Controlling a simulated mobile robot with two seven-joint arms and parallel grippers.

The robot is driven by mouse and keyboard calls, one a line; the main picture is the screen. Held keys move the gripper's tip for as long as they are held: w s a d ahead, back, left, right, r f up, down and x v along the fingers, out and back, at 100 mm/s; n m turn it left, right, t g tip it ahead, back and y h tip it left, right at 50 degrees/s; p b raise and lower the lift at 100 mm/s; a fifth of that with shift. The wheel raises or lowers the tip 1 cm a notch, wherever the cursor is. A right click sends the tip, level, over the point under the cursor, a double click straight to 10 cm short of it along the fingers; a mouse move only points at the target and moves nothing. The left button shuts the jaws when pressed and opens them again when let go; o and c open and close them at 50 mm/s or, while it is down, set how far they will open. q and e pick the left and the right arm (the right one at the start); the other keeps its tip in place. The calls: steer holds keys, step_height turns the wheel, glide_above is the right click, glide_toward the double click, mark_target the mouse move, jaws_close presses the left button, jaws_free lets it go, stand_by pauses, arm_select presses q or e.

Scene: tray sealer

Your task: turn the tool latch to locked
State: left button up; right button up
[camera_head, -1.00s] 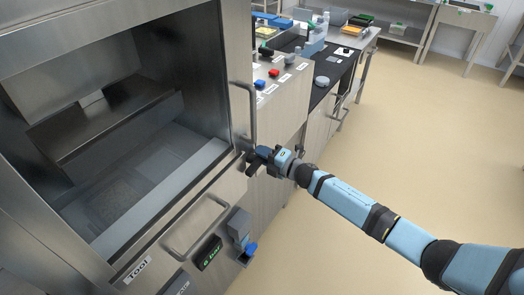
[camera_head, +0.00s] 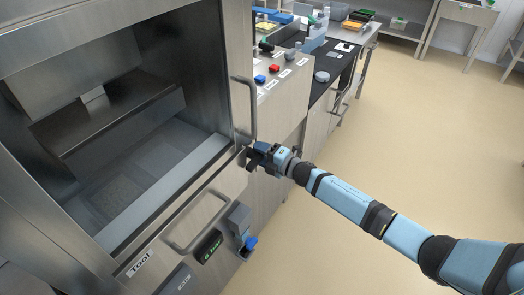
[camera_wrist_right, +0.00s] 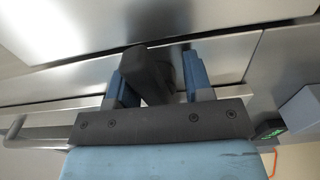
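The tool latch shows as a dark handle (camera_wrist_right: 147,76) on the steel front in the right wrist view. It slants from upper left to lower right. In the head view it is mostly hidden by my right gripper (camera_head: 255,157), at the right end of the tool drawer front (camera_head: 190,212). The blue fingers of my right gripper (camera_wrist_right: 158,86) stand on either side of the handle. The left finger is close against it; I cannot tell whether both fingers press on it. The label "Tool" (camera_head: 139,265) is at the drawer's left end. My left gripper is not in view.
A bar handle (camera_head: 198,222) sticks out of the drawer front. A green-lit display (camera_head: 210,246) and a blue-knobbed unit (camera_head: 249,242) sit below the latch. An upright door handle (camera_head: 248,108) stands just above my right gripper. The floor (camera_head: 420,130) at right is clear.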

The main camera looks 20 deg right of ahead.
steer(key=shift+w+d+r, duration=0.1)
steer(key=shift+w+d, duration=0.05)
steer(key=shift+d, duration=0.15)
steer(key=v, duration=1.3)
steer(key=shift+s, duration=0.4)
